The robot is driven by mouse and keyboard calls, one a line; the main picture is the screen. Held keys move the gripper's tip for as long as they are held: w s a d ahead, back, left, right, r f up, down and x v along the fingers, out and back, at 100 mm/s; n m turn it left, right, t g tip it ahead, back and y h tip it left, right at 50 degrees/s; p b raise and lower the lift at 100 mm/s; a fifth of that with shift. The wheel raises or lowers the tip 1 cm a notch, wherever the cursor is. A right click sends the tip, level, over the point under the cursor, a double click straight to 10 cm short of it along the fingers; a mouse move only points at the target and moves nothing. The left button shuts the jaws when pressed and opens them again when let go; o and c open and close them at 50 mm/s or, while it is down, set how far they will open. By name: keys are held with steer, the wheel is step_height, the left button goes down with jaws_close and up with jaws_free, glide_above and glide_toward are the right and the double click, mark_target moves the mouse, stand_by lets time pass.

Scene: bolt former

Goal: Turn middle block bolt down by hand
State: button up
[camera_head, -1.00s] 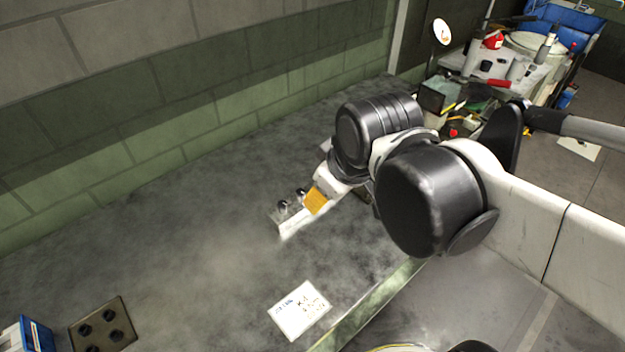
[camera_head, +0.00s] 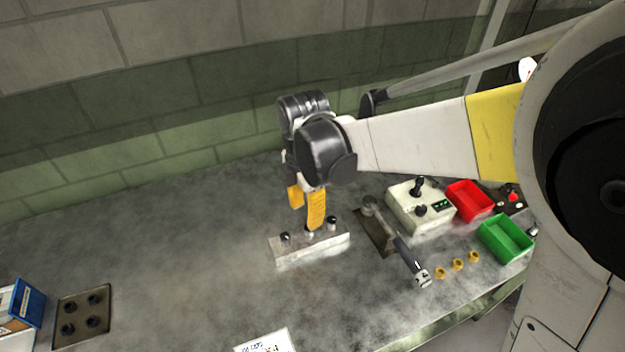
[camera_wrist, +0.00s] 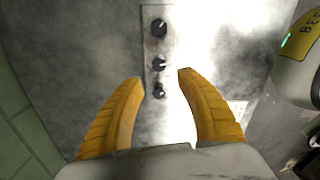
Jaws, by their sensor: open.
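A pale metal block (camera_head: 290,255) with three dark-headed bolts in a row lies on the grey bench. In the wrist view the middle bolt (camera_wrist: 159,64) is in line between the two end bolts. My yellow fingers (camera_wrist: 161,77) are open, pointing down over the block, with the tips on either side of the bolt row near the middle and nearest bolts. I cannot tell their exact height above the bolts. Nothing is held.
A wrench-like tool (camera_head: 405,250) lies right of the block. A dark plate with holes (camera_head: 83,317) sits at left. Bench left of the block is clear.

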mark_target(307, 228)
step_height(307, 228, down, 6)
steer(key=shift+b, duration=0.9)
steer(key=shift+d, duration=0.1)
jaws_close()
